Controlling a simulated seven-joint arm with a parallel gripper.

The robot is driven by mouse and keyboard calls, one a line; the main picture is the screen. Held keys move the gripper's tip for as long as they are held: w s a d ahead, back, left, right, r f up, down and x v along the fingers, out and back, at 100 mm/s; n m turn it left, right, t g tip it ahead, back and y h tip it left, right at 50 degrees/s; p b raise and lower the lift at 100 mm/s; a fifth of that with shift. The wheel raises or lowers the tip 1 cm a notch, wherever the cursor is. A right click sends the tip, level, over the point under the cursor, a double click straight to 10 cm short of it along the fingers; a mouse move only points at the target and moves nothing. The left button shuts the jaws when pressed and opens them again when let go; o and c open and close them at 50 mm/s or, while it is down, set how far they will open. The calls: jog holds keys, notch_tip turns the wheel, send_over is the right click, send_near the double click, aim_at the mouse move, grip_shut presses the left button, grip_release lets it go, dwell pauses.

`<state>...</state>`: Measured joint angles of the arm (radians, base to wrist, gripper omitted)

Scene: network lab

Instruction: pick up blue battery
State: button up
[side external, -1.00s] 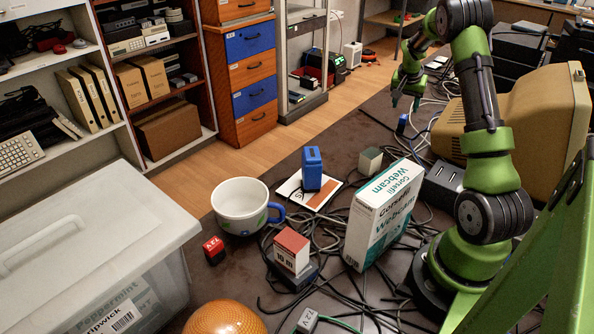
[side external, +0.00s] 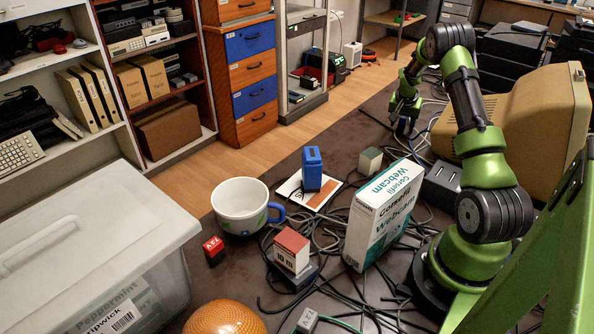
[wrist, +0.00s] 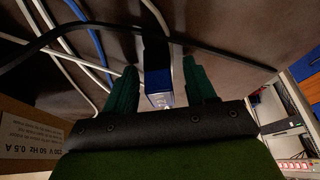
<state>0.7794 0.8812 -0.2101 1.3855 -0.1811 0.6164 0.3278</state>
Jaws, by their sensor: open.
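A small blue battery (wrist: 157,80) with a dark part and a pale end face shows in the wrist view. It stands on the dark table between the two green fingers of my gripper (wrist: 162,88). The fingers are open, with a gap showing on each side of the battery. In the side view, my gripper (side external: 404,126) is low at the far side of the table, and it mostly hides the battery there. A larger blue block (side external: 312,168) stands apart from my gripper on a card near the table's middle.
Cables (wrist: 75,55) lie around the battery. A beige monitor (side external: 530,110) stands to the right of my gripper. A webcam box (side external: 380,220), a white mug (side external: 239,203) and a red-topped block (side external: 291,250) stand nearer. Bare table lies left of the gripper.

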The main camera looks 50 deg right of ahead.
grip_shut()
